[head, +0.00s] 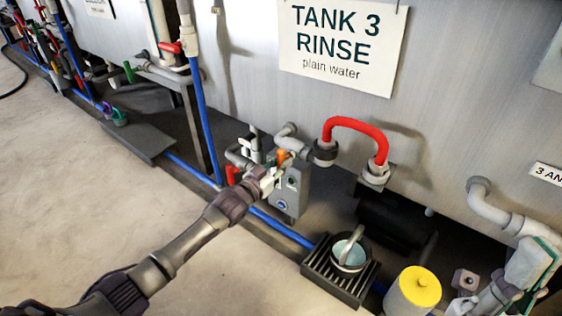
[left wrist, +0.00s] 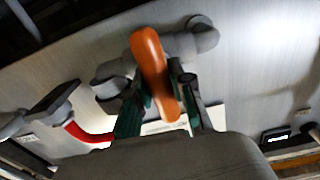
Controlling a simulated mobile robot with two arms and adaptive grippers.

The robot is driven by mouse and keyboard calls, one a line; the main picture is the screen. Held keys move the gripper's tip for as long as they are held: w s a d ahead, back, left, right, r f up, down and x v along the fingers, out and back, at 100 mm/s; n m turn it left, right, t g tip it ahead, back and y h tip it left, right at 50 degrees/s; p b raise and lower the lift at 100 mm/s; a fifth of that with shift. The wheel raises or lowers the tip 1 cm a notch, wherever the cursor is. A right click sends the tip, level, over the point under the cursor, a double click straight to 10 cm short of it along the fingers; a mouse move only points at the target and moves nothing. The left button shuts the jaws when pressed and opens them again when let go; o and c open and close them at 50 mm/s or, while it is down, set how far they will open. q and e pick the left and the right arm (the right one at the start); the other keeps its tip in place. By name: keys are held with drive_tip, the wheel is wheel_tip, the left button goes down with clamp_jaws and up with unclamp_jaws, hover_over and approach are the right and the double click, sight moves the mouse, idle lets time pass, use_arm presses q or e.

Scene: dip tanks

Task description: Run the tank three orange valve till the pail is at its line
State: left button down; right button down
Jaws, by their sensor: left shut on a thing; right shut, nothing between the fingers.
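The orange valve handle (head: 281,155) is on the pipework under the tank 3 sign. My left gripper (head: 270,178) is shut on it. In the left wrist view the orange handle (left wrist: 152,70) stands between the green-padded fingers (left wrist: 160,112), in front of a grey pipe fitting. The pail (head: 350,254) stands upright on a slatted grate, with its handle up and pale bluish content inside. I cannot make out its line or any running stream. My right gripper (head: 535,262) is shut and empty at the right edge.
A red hose (head: 355,125) loops between two fittings on the tank wall. A yellow-topped container (head: 413,289) stands right of the slatted grate (head: 340,291). A grey box (head: 290,190) sits below the valve.

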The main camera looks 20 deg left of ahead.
use_arm(q)
drive_tip(key=c, duration=1)
unclamp_jaws()
drive_tip(key=shift+s, duration=0.1)
drive_tip(key=v, duration=1.2)
